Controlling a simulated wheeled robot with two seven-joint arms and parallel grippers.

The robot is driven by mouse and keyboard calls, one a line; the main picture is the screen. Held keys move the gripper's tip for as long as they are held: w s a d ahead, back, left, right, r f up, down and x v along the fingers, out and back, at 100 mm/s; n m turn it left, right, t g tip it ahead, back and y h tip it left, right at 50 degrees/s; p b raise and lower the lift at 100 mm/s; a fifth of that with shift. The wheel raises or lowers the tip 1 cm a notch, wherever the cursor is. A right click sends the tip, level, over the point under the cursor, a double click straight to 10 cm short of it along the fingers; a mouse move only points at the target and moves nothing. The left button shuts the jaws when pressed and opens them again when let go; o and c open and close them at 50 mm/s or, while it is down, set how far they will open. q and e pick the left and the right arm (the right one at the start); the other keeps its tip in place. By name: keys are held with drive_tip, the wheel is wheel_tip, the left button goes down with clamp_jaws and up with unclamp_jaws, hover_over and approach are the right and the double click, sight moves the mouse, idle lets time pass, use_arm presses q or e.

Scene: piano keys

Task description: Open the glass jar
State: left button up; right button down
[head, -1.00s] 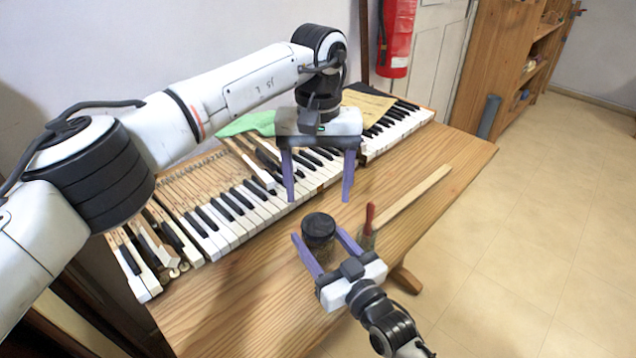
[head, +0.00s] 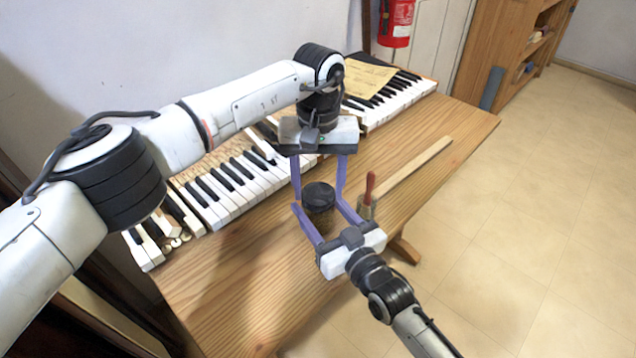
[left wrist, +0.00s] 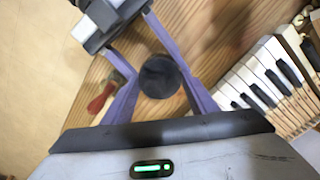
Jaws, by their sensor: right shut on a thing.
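The glass jar (head: 318,210) stands on the wooden table with its dark round lid (head: 319,193) on top. In the left wrist view the lid (left wrist: 160,77) shows from above, and it hides most of the glass. My right gripper (head: 320,212) is shut on the jar's body, one purple finger on each side, low down. My left gripper (head: 318,195) points down from above, open, its two fingers spread on either side of the lid. Finger height against the lid is hard to tell.
A red-handled tool (head: 369,188) stands close right of the jar, beside my right gripper. A long wooden strip (head: 415,165) lies beyond it. Piano keys (head: 235,190) line the table's back. The table's front left (head: 220,300) is clear.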

use_arm(q)
drive_tip(key=c, duration=0.6)
drive_tip(key=shift+o, duration=0.2)
drive_tip(key=n, duration=0.6)
drive_tip(key=shift+n, duration=0.3)
drive_tip(key=n, duration=0.8)
use_arm(e)
drive_tip(key=shift+d, duration=0.1)
use_arm(q)
drive_tip(key=n, duration=0.4)
drive_tip(key=shift+r+n, duration=0.1)
drive_tip(key=shift+n, duration=0.3)
drive_tip(key=n, duration=1)
drive_tip(key=shift+n, duration=0.4)
drive_tip(key=n, duration=1.2)
drive_tip(key=shift+n, duration=0.4)
drive_tip(key=n, duration=1.1)
drive_tip(key=shift+r, duration=0.1)
